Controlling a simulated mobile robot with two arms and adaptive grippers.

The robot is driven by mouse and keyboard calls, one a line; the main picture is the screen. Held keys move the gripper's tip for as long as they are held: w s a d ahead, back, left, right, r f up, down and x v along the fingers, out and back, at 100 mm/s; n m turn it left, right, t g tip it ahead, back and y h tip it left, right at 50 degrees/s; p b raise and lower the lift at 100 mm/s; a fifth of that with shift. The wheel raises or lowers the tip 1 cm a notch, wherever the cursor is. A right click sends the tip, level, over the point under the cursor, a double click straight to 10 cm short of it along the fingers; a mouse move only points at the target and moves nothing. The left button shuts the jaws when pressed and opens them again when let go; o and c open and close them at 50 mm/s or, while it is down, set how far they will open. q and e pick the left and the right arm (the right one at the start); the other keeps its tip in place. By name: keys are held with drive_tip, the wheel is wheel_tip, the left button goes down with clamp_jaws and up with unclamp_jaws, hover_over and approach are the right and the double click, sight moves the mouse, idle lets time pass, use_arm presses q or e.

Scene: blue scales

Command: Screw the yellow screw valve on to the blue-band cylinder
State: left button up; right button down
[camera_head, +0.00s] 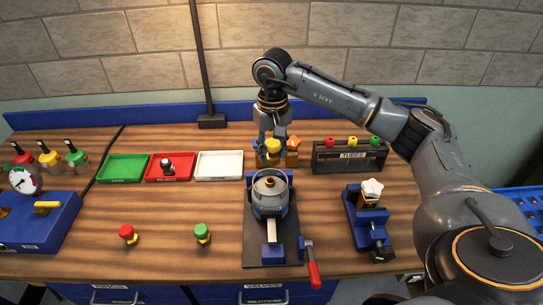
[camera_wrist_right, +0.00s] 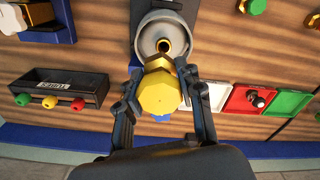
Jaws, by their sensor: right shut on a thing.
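The yellow screw valve (camera_head: 274,147) is between the fingers of my right gripper (camera_head: 272,153), which is shut on it. In the right wrist view the faceted yellow valve head (camera_wrist_right: 159,94) sits between both fingers (camera_wrist_right: 160,92), with a brass part (camera_wrist_right: 157,65) beyond it. A grey cylinder (camera_head: 270,191) stands upright in a blue vise, just in front of the gripper. Its round top with a brass-rimmed hole (camera_wrist_right: 164,45) shows in the right wrist view. The valve looks apart from it in the head view. My left gripper is out of view.
The vise has a red-handled lever (camera_head: 313,272). A tube rack (camera_head: 350,157) and an orange block (camera_head: 292,158) are close to the gripper. Green (camera_head: 106,168), red (camera_head: 150,172) and white (camera_head: 201,171) trays lie left. Red (camera_head: 128,235) and green (camera_head: 202,233) valves stand in front.

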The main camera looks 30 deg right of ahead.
sight(269, 156)
drive_tip(key=shift+w+a, duration=0.2)
drive_tip(key=shift+a, duration=0.15)
drive_tip(key=shift+w+a, duration=0.1)
drive_tip(key=shift+a, duration=0.05)
drive_tip(key=shift+d+b, duration=0.2)
drive_tip(key=shift+b, duration=0.1)
drive_tip(key=shift+f+b, duration=0.5)
drive_tip(key=shift+f, duration=0.1)
wheel_tip(269, 156, down, 3)
drive_tip(key=b, duration=0.2)
drive_tip(key=shift+f+b, duration=0.2)
drive_tip(key=shift+b, duration=0.15)
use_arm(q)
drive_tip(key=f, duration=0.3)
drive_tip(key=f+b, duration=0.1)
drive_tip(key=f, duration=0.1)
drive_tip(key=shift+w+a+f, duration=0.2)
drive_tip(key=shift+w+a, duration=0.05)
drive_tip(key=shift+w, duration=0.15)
use_arm(e)
drive_tip(key=shift+f, duration=0.65)
use_arm(q)
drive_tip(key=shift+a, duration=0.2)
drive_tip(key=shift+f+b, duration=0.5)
drive_tip(key=shift+b, duration=0.05)
